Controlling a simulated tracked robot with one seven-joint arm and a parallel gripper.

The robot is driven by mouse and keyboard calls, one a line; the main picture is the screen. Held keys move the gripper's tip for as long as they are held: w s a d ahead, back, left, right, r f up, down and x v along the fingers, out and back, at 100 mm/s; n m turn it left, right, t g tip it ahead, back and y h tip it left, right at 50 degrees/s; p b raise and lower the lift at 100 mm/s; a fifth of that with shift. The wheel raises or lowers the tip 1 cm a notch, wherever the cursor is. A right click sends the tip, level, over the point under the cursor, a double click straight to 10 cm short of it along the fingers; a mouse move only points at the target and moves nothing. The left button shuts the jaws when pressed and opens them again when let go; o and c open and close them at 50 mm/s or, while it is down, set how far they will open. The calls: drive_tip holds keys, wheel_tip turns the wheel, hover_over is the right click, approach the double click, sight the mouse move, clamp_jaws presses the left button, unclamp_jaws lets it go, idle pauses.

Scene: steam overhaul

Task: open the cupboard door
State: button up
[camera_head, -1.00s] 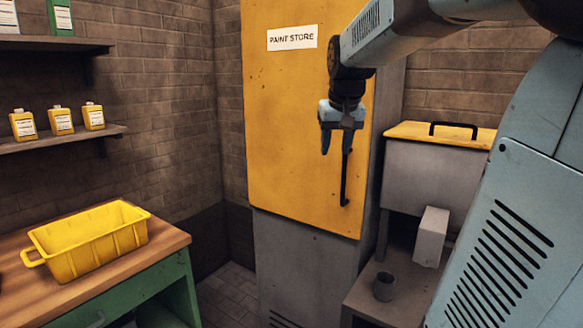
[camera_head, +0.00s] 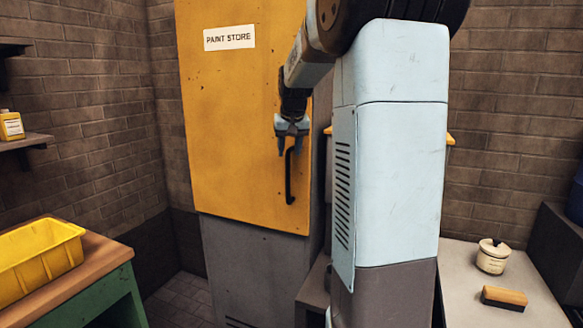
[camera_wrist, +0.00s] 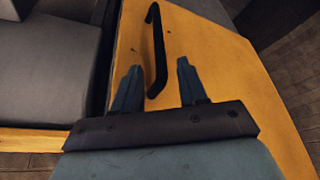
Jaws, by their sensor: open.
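The cupboard is tall, with a yellow door (camera_head: 237,120) that bears a white "PAINT STORE" label (camera_head: 229,38). The door looks shut. Its black bar handle (camera_head: 289,178) runs upright near the door's right edge. My gripper (camera_head: 290,150) is at the upper end of the handle in the head view. In the wrist view my gripper (camera_wrist: 157,82) has its two fingers apart, and the handle (camera_wrist: 157,45) appears between and beyond them. I cannot tell whether a finger touches the handle. The lower cupboard body (camera_head: 250,265) is grey.
A green bench with a wooden top (camera_head: 100,250) and a yellow tray (camera_head: 40,262) stands at the left. Floor shows between bench and cupboard.

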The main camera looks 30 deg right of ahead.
sight(288, 161)
drive_tip(key=x, duration=0.7)
drive_tip(key=shift+w+f, duration=0.15)
drive_tip(key=shift+f, duration=0.1)
clamp_jaws()
idle(0.3)
